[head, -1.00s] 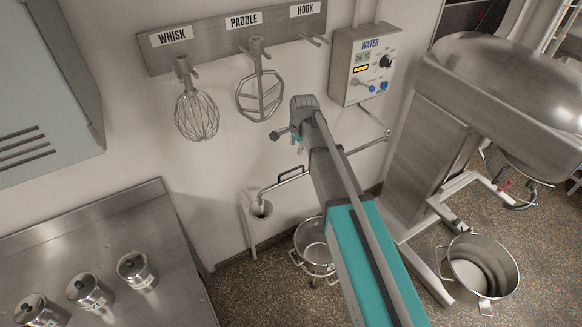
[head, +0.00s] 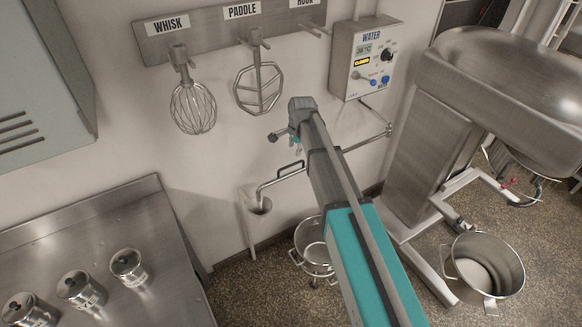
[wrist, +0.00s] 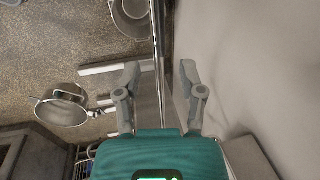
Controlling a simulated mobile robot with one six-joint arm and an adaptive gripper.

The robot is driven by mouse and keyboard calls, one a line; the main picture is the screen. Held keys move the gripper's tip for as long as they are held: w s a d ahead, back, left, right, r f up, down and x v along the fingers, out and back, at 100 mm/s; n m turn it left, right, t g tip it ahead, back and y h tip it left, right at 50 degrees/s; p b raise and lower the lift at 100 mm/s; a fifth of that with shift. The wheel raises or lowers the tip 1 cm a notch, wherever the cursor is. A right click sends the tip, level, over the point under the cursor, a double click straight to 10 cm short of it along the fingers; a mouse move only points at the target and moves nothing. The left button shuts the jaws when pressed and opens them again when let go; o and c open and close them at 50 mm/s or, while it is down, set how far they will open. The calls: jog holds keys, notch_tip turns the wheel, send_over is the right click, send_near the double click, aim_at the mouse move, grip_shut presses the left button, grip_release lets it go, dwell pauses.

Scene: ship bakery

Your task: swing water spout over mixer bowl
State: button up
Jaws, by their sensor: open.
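The water spout (head: 352,148) is a thin metal pipe. It runs from a joint on the wall left and down to a drain cup (head: 260,206), with a dark handle (head: 290,170) near that end. My arm covers part of it. The mixer bowl (head: 488,262) is a steel bowl beside the mixer's foot. My gripper (head: 296,145) is mostly hidden behind my arm in the head view. In the wrist view my gripper (wrist: 160,75) is open, and the spout pipe (wrist: 156,40) passes between the fingers in the picture. I cannot tell whether they touch.
The mixer (head: 440,130) stands at right. The water control box (head: 364,60) is on the wall. A whisk (head: 193,108) and paddle (head: 258,88) hang from a rack. A steel pot (head: 314,250) stands on the floor below. A counter (head: 150,210) with canisters is at left.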

aim_at(292, 165)
jog(key=shift+w+a+f+b, duration=0.15)
jog(key=shift+w+f+b, duration=0.1)
jog(key=shift+f+b, duration=1.2)
jog(key=shift+w+a+f+b, duration=0.2)
jog(key=shift+w+f+b, duration=0.05)
jog(key=shift+f+b, duration=1.25)
jog(key=shift+w+a+f+b, duration=0.15)
jog(key=shift+w+f+b, duration=0.1)
jog(key=shift+f+b, duration=1.2)
jog(key=shift+f, duration=0.15)
grip_shut()
